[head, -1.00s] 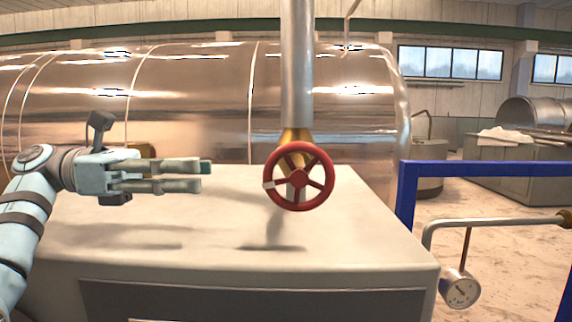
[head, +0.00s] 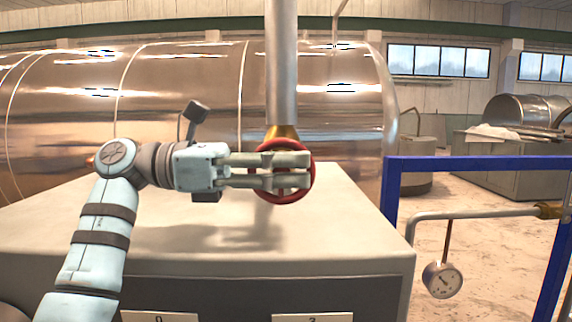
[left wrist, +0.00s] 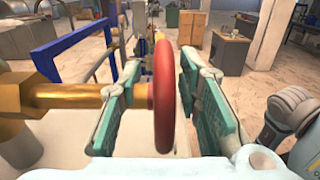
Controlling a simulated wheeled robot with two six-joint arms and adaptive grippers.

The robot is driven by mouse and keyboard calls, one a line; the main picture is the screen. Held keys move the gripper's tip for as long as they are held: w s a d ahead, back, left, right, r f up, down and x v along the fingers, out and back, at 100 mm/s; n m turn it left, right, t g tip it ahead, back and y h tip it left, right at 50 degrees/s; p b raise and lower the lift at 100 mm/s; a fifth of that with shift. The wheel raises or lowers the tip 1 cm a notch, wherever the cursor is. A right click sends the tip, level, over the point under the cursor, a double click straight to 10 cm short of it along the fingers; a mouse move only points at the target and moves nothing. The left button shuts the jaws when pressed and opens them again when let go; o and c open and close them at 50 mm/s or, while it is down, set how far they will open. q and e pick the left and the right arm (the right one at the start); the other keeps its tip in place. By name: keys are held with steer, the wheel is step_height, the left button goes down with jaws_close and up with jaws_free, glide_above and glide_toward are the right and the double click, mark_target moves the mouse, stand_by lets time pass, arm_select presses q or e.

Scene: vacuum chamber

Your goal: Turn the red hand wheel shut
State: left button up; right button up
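The red hand wheel (head: 284,199) sits on a brass valve (head: 281,131) below a vertical grey pipe. My left gripper (head: 308,170) reaches across the wheel from the left, and its fingers hide much of the hub and spokes. In the left wrist view the wheel's rim (left wrist: 163,100) stands edge-on between the two green finger pads. The pads are apart, with a narrow gap showing on each side of the rim, so the gripper is open around it. The wheel's white mark is hidden. My right gripper is not in view.
A pale box-like bench (head: 345,225) lies below the wheel, and a large shiny tank (head: 180,80) stands behind. A blue rail (head: 470,162) and a pipe with a gauge (head: 442,280) are at the right. The air left of the wheel holds only my arm.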

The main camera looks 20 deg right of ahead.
arm_select(q)
steer(key=shift+s+a+r, duration=0.1)
steer(key=shift+s+a, duration=0.1)
steer(key=shift+a, duration=0.1)
steer(key=shift+s+a, duration=0.1)
steer(key=shift+a, duration=0.15)
steer(key=c, duration=0.7)
steer(key=shift+w, duration=0.35)
jaws_close()
steer(key=shift+s, duration=0.1)
steer(key=shift+d+t+y, duration=0.15)
steer(key=shift+t+y, duration=0.15)
steer(key=shift+y, duration=0.8)
